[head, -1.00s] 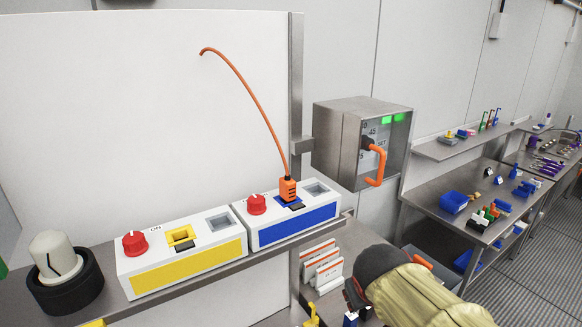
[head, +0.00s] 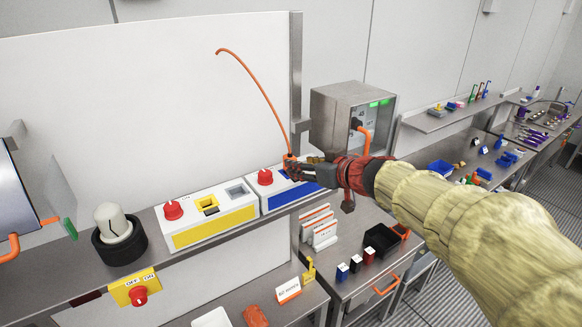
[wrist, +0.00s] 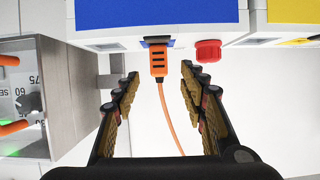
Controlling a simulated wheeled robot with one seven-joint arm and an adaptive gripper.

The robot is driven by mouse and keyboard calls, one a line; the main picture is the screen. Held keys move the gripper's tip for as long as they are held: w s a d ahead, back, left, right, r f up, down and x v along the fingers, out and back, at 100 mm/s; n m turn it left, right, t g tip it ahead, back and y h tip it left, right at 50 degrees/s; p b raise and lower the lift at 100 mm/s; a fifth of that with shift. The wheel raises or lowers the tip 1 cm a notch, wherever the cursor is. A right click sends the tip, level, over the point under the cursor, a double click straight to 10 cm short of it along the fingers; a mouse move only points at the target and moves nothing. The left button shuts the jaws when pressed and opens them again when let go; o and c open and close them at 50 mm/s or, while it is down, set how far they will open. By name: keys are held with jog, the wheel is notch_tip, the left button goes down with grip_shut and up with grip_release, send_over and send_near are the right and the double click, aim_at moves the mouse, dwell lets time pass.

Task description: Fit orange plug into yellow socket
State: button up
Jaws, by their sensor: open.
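The orange plug (head: 289,158) sits upright in the socket of the blue-fronted box (head: 276,200), its orange cord (head: 259,90) arching up and left. It also shows in the wrist view, as a ribbed orange plug (wrist: 158,62). My gripper (head: 300,168) is at the plug and partly hides it in the head view. In the wrist view my gripper (wrist: 159,78) is open, with one finger on each side of the plug and gaps between; whether the tips reach past it I cannot tell. The yellow socket (head: 208,206) is empty, on the yellow-fronted box (head: 215,231).
Red knobs stand beside the yellow socket (head: 173,209) and the blue box's socket (head: 265,177). A grey socket (head: 237,191) is on the yellow-fronted box. A steel cabinet (head: 340,115) with an orange handle stands right of the plug. A white knob (head: 113,222) sits at left.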

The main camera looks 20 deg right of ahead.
aim_at(292, 158)
jog(key=shift+x, duration=0.8)
jog(key=w, duration=0.3)
jog(key=w+a, duration=0.1)
jog(key=shift+w+a+f, duration=0.1)
jog(key=shift+w+f, duration=0.05)
jog(key=shift+f, duration=0.15)
jog(key=shift+w+a+f, duration=0.15)
jog(key=shift+w+f, duration=0.05)
jog(key=shift+w, duration=0.3)
jog(key=shift+s, duration=0.1)
jog(key=shift+c, duration=0.2)
grip_shut()
